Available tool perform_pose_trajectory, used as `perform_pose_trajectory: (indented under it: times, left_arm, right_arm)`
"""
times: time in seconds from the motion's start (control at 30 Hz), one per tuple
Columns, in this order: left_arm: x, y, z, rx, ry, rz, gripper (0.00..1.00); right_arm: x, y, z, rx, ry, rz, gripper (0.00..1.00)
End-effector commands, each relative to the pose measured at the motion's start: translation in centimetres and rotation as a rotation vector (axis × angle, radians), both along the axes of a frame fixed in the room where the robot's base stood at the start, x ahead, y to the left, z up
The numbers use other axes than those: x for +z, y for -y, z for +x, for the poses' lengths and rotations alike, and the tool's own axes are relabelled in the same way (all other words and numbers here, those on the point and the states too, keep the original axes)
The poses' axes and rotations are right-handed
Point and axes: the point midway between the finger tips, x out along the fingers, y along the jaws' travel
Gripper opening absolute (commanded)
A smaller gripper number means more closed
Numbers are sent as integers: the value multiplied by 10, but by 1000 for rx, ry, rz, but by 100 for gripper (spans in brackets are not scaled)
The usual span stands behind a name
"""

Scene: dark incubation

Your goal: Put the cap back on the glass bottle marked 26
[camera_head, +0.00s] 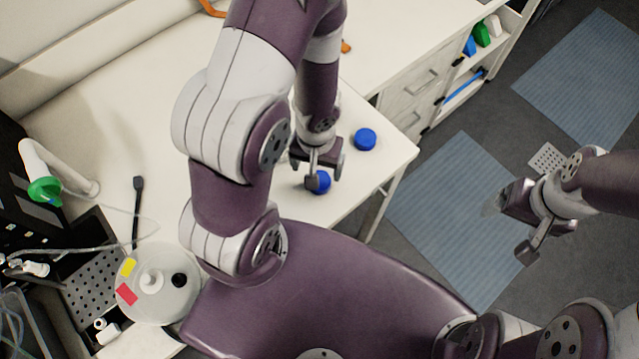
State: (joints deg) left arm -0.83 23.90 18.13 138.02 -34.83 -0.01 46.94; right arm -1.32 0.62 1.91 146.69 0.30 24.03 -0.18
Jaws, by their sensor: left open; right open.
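Two round blue caps are near the corner of the white table (385,178). One blue cap (365,139) stands clear, right of my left gripper. The other blue cap (322,183) is partly hidden below my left gripper (322,168). That gripper is open and points down, close over this cap; I cannot tell whether it touches it. I cannot tell whether either cap sits on a bottle. No glass bottle and no number 26 can be made out. My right gripper (518,222) is open and empty, out over the floor at the right.
A white round container (158,298) with yellow and red labels stands at lower left, near a perforated black tray (82,290) and thin tubing. A white tap with a green part (45,190) is at far left. Drawers (408,95) and open shelves (480,72) are at upper right.

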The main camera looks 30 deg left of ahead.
Motion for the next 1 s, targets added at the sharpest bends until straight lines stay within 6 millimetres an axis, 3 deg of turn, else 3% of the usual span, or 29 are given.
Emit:
perform_pose_trajectory:
  times: [0.27, 0.5, 0.6, 1.0]
  left_arm:
    - [-2, 0, 0, -1, 0, 0, 86]
    - [-43, 6, 1, -2, 0, 0, 86]
    - [-51, 6, 1, -1, 1, 0, 86]
    - [-51, 6, 1, -1, 1, 0, 86]
  right_arm:
    - [-2, 0, 0, 0, 1, 0, 85]
    - [-36, 0, 0, 0, 0, 0, 85]
    - [-42, 0, 0, 0, 0, 0, 85]
    - [-40, 0, 0, 0, 1, 0, 85]
